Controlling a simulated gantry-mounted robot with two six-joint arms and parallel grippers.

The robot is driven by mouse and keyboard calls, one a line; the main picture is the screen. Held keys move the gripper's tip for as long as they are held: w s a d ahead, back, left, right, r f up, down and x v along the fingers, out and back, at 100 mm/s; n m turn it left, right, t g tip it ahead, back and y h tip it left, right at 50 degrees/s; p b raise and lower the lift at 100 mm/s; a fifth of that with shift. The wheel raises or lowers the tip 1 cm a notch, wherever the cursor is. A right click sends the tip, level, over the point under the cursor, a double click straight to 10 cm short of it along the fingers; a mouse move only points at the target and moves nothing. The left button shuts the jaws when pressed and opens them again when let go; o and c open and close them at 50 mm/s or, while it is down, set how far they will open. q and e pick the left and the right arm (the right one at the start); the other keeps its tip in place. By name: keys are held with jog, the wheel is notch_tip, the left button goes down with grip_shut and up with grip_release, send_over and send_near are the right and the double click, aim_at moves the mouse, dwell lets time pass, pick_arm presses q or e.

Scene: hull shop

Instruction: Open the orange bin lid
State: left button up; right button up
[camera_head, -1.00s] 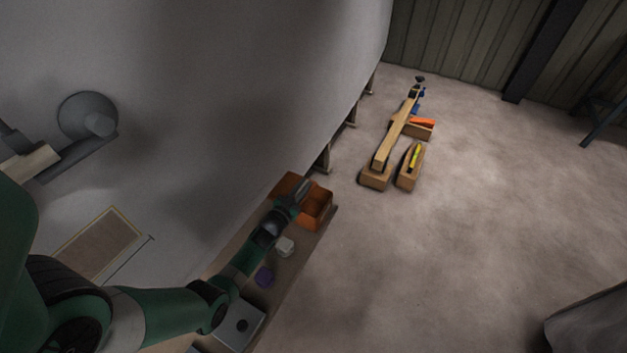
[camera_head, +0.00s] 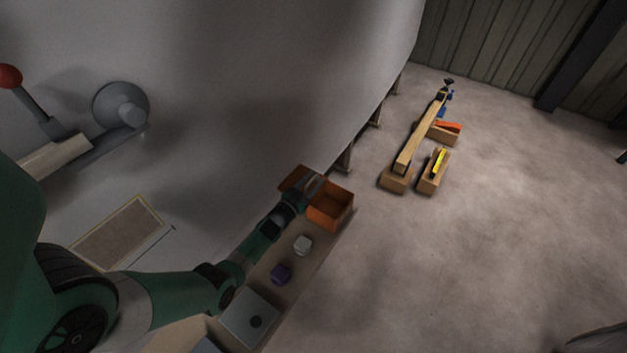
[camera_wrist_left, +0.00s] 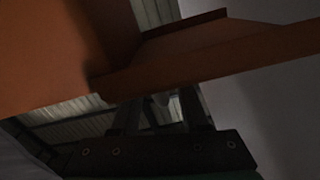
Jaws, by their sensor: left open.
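The orange bin (camera_head: 343,218) stands at the far end of a narrow bench, with its inside showing in the head view. Its orange lid (camera_head: 291,179) is swung up and back at the bin's left side, beside the hull. My left gripper (camera_head: 313,184) is open, between the lid and the bin's opening, and partly covers both. In the left wrist view the gripper's fingers (camera_wrist_left: 160,112) reach under a dark orange panel (camera_wrist_left: 215,52); contact cannot be told. A larger orange face fills the upper left there. My right gripper is not in view.
On the bench, a white block (camera_head: 302,245), a purple block (camera_head: 281,273) and a grey plate (camera_head: 249,318) lie nearer me. The curved hull (camera_head: 250,90) rises on the left. Open floor lies right, with wooden boxes (camera_head: 396,180) beyond.

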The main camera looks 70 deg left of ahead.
pick_arm(q)
jog(key=p+v, duration=0.4)
jog(key=v, duration=0.7)
jog(key=shift+s+d+p, duration=0.15)
jog(key=shift+d+p, duration=0.05)
jog(key=shift+p, duration=0.2)
jog(key=shift+r, duration=0.1)
